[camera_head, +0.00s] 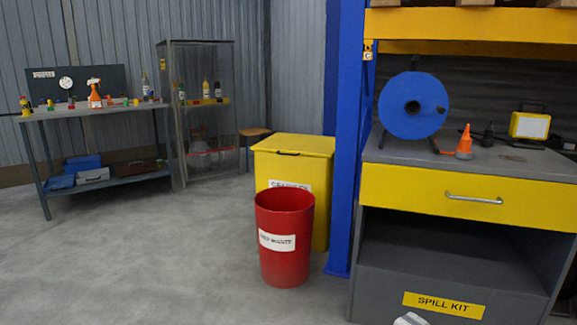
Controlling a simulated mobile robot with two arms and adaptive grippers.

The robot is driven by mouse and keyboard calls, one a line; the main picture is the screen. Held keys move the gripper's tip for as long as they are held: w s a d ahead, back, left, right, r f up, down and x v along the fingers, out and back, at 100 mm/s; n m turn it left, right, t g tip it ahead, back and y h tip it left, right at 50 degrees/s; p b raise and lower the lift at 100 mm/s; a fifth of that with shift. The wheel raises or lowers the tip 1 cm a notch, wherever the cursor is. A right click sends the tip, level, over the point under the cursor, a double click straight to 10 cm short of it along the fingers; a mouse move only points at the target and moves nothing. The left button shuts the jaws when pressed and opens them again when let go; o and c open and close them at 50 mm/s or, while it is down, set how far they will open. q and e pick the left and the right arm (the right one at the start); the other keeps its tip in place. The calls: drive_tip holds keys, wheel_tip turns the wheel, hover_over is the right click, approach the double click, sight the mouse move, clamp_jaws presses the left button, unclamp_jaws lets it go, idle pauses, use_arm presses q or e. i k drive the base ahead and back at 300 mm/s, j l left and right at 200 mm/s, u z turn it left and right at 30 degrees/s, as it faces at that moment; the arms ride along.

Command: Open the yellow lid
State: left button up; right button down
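The yellow lid (300,143) lies shut on top of a yellow bin (322,205) in the middle of the head view. The bin's white label is partly hidden behind a red waste bin (285,262), which stands close in front. No gripper of mine can be made out. A small pale grey piece shows at the bottom edge, too cut off to identify.
A blue rack post (344,150) stands just right of the yellow bin. Right of it is a grey cabinet with a yellow drawer (470,197), bearing a blue reel (413,105). A workbench (95,112) and glass cabinet (205,120) stand back left. The floor at left is clear.

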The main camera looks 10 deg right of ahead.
sight(282, 143)
drive_tip(key=i+j, duration=0.15)
drive_tip(key=j, duration=0.2)
drive_tip(key=i+j+z, duration=0.15)
drive_tip(key=i+j, duration=0.2)
drive_tip(key=j, duration=0.3)
drive_tip(key=i+j+z, duration=0.15)
drive_tip(key=j, duration=0.2)
drive_tip(key=i+j, duration=0.1)
drive_tip(key=j, duration=0.3)
drive_tip(key=i+j+z, duration=0.15)
drive_tip(key=j, duration=0.2)
drive_tip(key=i+j+z, duration=0.35)
drive_tip(key=i+j, duration=0.95)
drive_tip(key=j, duration=0.15)
drive_tip(key=i+l+z, duration=0.1)
drive_tip(key=i, duration=0.65)
drive_tip(key=i+l+z, duration=0.1)
drive_tip(key=i+l, duration=0.15)
drive_tip(key=i, duration=0.5)
